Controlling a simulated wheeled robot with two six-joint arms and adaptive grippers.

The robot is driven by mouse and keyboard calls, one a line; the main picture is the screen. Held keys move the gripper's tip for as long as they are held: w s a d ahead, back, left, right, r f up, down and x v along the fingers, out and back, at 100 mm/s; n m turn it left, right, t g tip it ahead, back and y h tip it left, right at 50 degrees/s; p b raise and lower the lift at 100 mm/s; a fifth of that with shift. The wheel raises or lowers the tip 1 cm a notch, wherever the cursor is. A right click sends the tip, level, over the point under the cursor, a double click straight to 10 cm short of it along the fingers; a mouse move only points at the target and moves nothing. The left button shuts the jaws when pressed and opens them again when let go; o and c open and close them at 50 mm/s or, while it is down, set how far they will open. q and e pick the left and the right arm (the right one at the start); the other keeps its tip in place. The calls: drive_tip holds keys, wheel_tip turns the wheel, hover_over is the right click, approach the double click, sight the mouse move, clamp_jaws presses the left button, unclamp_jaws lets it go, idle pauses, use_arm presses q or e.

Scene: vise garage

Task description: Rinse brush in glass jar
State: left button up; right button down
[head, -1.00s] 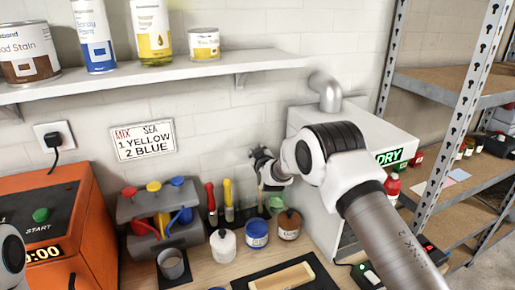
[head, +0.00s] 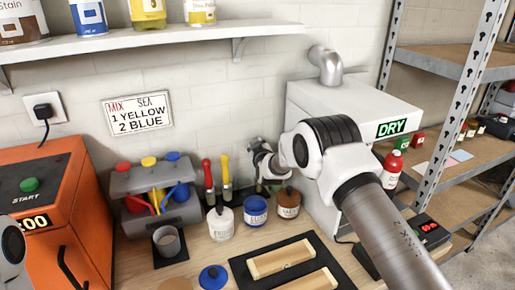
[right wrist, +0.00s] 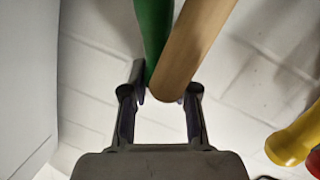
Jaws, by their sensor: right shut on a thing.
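My right gripper (head: 263,165) is near the back wall, above and behind the row of paint jars. In the right wrist view its fingers (right wrist: 165,95) are shut around the end of a round wooden handle (right wrist: 195,45), likely the brush's. A green handle (right wrist: 152,30) runs close beside it; I cannot tell whether the fingers touch it. The brush's bristles are out of view. I cannot make out the glass jar; my gripper and the jars in front may hide it. Only a piece of my left arm shows at the left edge.
A white jar (head: 221,224), a blue jar (head: 255,211) and a brown jar (head: 288,203) stand in front. Red (head: 208,175) and yellow (head: 226,172) handles stand left of my gripper. A grey cup (head: 168,241) and wooden pieces on a black mat (head: 238,266) lie nearer. The DRY cabinet (head: 350,95) stands right.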

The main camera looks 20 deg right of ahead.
sight(254, 105)
drive_tip(key=shift+r+p, duration=2.4)
drive_tip(key=shift+r, duration=2.7)
drive_tip(key=shift+r+p, duration=1)
drive_tip(key=shift+r, duration=1.05)
drive_tip(key=shift+f, duration=0.1)
